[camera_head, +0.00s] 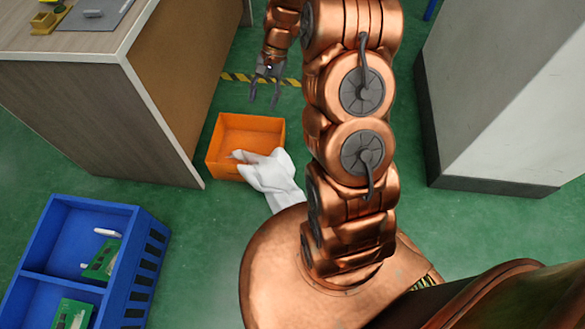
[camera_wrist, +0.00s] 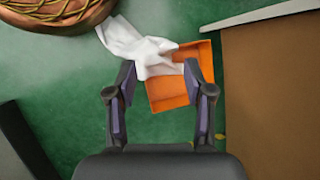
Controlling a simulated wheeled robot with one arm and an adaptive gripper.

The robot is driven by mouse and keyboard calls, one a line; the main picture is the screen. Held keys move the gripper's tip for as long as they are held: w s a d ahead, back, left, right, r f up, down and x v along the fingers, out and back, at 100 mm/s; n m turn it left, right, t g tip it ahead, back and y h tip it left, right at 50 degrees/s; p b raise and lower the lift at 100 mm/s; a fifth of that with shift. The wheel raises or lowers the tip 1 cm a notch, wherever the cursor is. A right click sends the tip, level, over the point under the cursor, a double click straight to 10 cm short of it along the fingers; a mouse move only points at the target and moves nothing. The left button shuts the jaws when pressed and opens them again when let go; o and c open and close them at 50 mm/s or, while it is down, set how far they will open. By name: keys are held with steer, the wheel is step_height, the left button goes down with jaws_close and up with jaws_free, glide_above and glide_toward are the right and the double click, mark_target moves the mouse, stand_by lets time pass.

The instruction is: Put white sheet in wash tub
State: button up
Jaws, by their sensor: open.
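The wash tub seems to be the orange open box (camera_head: 229,135) on the green floor; it also shows in the wrist view (camera_wrist: 167,93). The white sheet (camera_head: 272,176) is crumpled. One end lies over the tub's rim and inside it, and the rest hangs out onto the floor towards my base. In the wrist view the sheet (camera_wrist: 128,42) runs from the floor across the tub's edge. My gripper (camera_head: 264,95) is open and empty, pointing down beyond the tub in the head view. In the wrist view the sheet's end and the tub show between and past my fingers (camera_wrist: 162,85).
A wood-sided table (camera_head: 70,75) stands left of the tub. A blue crate (camera_head: 150,262) with green boards stands at lower left. A grey cabinet (camera_head: 490,85) is at right. Yellow-black tape (camera_head: 236,77) marks the floor behind the tub. Green floor is free between the crate and tub.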

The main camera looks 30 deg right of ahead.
steer(key=d+f+m+b, duration=0.3)
steer(key=d+f+b, duration=0.15)
steer(key=f, duration=0.85)
steer(key=d+f+m+t+y+b, duration=0.15)
steer(key=d+f+b, duration=0.35)
steer(key=f, duration=0.8)
steer(key=d+f+m+b, duration=0.35)
steer(key=d+f, duration=0.25)
steer(key=f, duration=0.7)
steer(key=shift+h, duration=0.25)
steer(key=shift+b+x, duration=2.3)
steer(key=shift+x, duration=2.75)
jaws_close()
jaws_free()
